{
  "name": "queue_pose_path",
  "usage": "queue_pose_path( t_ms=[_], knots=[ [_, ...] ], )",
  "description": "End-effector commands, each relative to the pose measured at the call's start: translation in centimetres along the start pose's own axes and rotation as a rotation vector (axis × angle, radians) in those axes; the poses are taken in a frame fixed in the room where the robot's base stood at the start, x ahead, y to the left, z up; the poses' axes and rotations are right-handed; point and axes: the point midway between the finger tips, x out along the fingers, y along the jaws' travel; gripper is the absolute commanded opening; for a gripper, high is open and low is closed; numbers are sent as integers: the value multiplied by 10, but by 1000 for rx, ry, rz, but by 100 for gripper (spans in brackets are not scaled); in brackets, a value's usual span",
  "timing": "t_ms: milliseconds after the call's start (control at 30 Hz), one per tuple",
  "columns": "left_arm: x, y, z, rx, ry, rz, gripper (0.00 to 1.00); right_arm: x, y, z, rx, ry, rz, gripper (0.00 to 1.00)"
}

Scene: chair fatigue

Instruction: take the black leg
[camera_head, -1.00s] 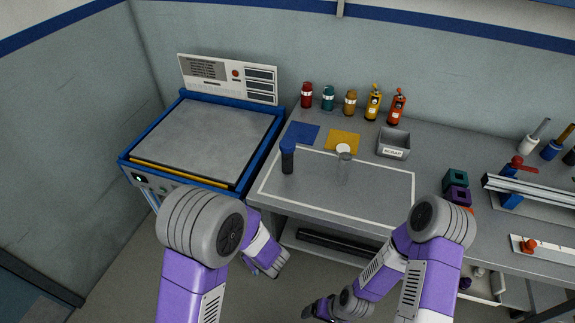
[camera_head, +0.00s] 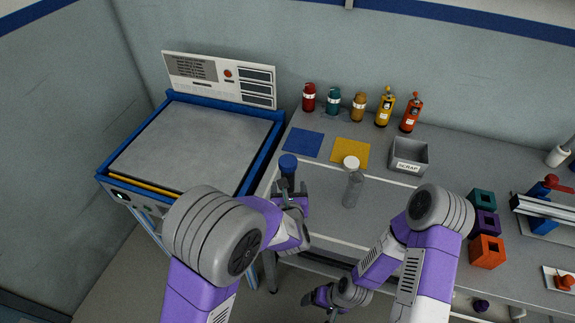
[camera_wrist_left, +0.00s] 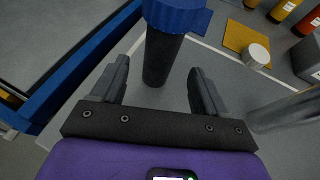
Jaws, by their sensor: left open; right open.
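The black leg (camera_head: 289,180) stands upright on the grey table with a blue cap (camera_head: 288,161) on top. My left gripper (camera_head: 291,188) is at the leg, partly covering it in the head view. In the left wrist view the black leg (camera_wrist_left: 161,57) appears between the open finger tips (camera_wrist_left: 158,68), with a gap to each finger. I cannot tell how deep it sits between them. My right gripper (camera_head: 314,297) is open and empty, low in front of the table's edge.
A clear leg with a white cap (camera_head: 352,163) stands right of the black leg. Behind are a blue mat (camera_head: 303,142), a yellow mat (camera_head: 350,151), a scrap bin (camera_head: 408,167) and several bottles. A blue-framed press table (camera_head: 190,150) stands at left.

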Motion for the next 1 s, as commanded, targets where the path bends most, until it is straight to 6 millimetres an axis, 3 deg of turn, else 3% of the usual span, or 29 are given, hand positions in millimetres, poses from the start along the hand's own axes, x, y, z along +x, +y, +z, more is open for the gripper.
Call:
queue_pose_path(
  t_ms=[500, 800, 1000],
  knots=[
    [66, 1, -1, 0, 1, 1, 74, 17, 7, 0, 1, -1, 0, 85],
    [71, 1, 0, 0, 1, 1, 74, 17, 6, 0, 1, -1, 0, 85],
    [71, 1, 0, 0, 1, 0, 45, 17, 6, 0, 0, -1, 0, 85]
  ],
)
